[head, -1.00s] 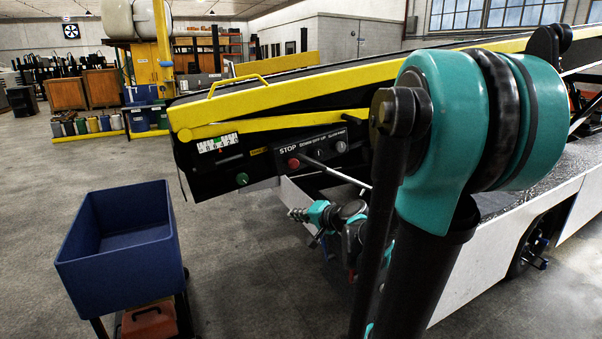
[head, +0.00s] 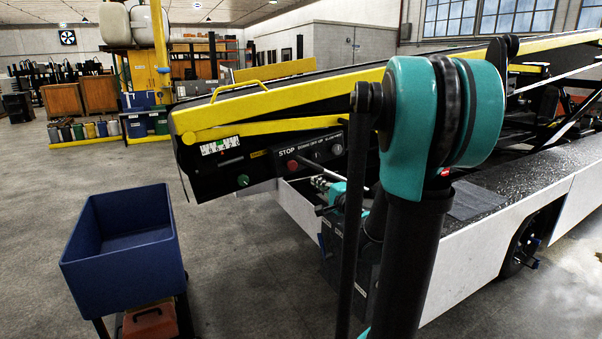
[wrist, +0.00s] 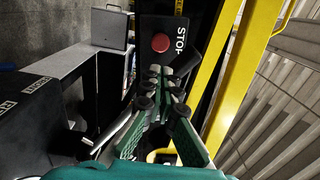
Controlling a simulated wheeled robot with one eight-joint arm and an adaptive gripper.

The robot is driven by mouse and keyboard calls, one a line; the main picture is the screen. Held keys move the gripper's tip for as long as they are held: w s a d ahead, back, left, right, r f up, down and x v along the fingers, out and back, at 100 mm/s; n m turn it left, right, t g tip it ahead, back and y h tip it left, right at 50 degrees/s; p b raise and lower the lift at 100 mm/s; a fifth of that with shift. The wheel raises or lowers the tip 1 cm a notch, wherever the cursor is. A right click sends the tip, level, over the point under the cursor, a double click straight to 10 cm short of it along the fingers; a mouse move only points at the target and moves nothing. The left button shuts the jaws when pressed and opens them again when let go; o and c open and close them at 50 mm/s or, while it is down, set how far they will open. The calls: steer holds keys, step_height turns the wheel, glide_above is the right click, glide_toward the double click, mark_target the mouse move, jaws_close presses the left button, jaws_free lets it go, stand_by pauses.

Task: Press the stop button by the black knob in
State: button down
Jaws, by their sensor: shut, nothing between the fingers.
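The red stop button (head: 292,165) sits on the black panel at the low end of the belt loader, beside the white word STOP. It also shows in the wrist view (wrist: 160,42), just beyond my fingertips. To its right in the head view is a small dark selector knob (head: 315,155), its details too small to make out. My gripper (head: 319,181) is in front of and below the panel, partly hidden by my arm. In the wrist view my gripper (wrist: 157,78) is shut and empty, its tips below the red button and apart from it as far as I can tell.
A thin grey rod (head: 364,187) is close right of my gripper. A blue bin (head: 125,265) stands at left; floor between is clear.

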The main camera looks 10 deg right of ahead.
mark_target(294, 166)
steer(key=x, duration=1.4)
steer(key=shift+x, duration=1)
steer(key=shift+r, duration=0.1)
